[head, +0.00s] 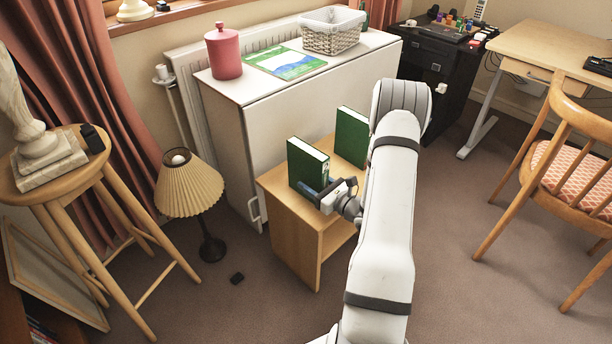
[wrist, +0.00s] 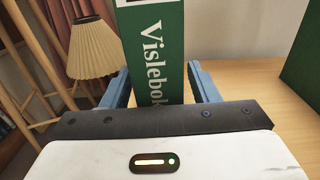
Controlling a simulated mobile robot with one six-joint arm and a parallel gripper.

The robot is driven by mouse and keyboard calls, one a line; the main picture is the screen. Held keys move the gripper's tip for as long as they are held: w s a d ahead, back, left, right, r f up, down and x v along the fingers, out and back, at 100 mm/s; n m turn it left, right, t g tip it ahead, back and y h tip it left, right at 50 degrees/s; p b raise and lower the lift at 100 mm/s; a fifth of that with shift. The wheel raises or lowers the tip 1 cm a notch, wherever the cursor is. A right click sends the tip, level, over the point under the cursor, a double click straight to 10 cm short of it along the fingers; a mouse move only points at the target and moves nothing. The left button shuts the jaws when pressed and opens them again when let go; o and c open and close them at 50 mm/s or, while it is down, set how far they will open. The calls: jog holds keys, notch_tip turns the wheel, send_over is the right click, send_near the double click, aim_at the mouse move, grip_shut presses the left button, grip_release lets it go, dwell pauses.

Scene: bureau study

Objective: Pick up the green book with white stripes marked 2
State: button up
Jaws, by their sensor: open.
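A green book (head: 307,168) stands upright on the small wooden side table (head: 275,190). I cannot read a 2 on either book. My gripper (head: 328,188) is open at the nearer book. In the wrist view its blue fingers (wrist: 158,78) stand on both sides of the spine. Their contact with the book is unclear.
A pleated lamp (head: 188,185) and a wooden stool (head: 90,190) stand left of the table. A white cabinet (head: 245,130) bearing a red canister (head: 224,55) and a basket (head: 333,32) stands behind. A chair (head: 560,165) is at right, with open carpet before it.

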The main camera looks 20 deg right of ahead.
grip_shut()
dwell(0.5)
